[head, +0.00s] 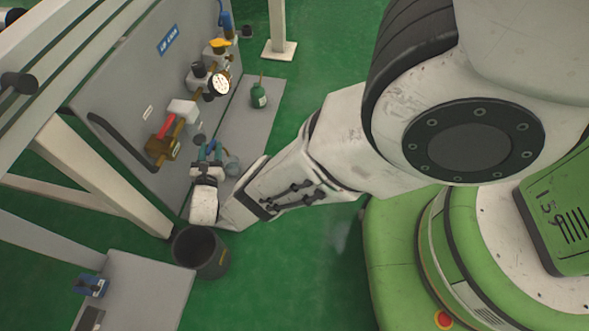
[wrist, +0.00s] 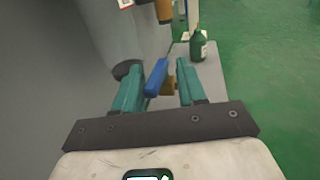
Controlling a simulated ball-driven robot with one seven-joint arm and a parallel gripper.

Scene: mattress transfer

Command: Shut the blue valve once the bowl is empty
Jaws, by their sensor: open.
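The blue valve's handle (wrist: 156,77) stands between the two teal fingers of my gripper (wrist: 157,92) in the wrist view. The fingers are open, with gaps on both sides of the handle. Brass fitting (wrist: 167,86) shows just behind it. In the head view my gripper (head: 210,152) is at the lower part of the grey panel, and the fingers largely hide the blue valve. A small greyish rounded part (head: 232,165) shows beside the fingers; it may be the bowl. I cannot tell whether it holds liquid.
The grey panel (head: 125,85) carries a red-handled brass valve (head: 166,128), a gauge (head: 220,84) and a yellow knob (head: 219,43). A green bottle (head: 258,96) stands on the grey base plate. A dark bucket (head: 217,262) stands on the floor below my gripper.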

